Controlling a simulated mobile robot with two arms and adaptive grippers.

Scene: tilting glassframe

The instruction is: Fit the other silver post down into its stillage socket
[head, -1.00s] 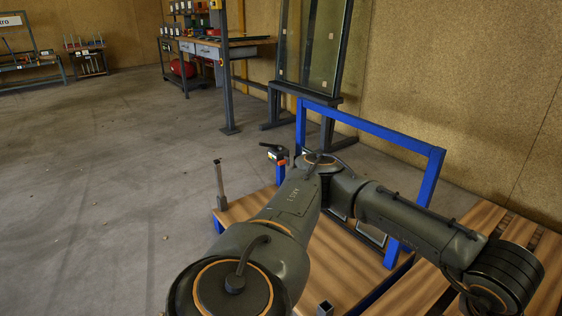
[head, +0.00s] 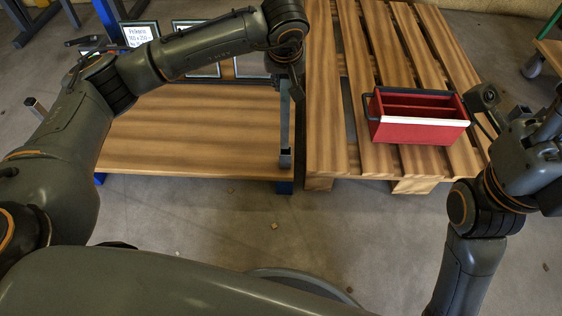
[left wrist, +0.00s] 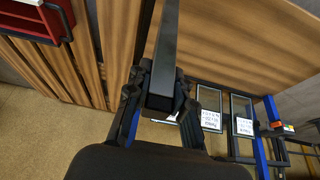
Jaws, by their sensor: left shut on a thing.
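A silver post (head: 284,112) stands about upright at the front right corner of the stillage (head: 200,118). My left gripper (head: 287,62) is at the post's upper part, seen from above. In the left wrist view my left gripper (left wrist: 160,92) is shut on the post (left wrist: 168,40). The post's lower end is at the dark socket (head: 285,158); I cannot tell how far it is inside. Another post (head: 35,107) shows its top at the left, mostly hidden behind my left arm. My right gripper (head: 540,145) is at the right edge; its fingers are unclear.
A slatted pallet (head: 340,90) stands just right of the stillage, with a red toolbox (head: 420,130) on it. Small glass frames with labels (head: 195,35) stand at the stillage's back. The stillage's wooden deck is otherwise clear.

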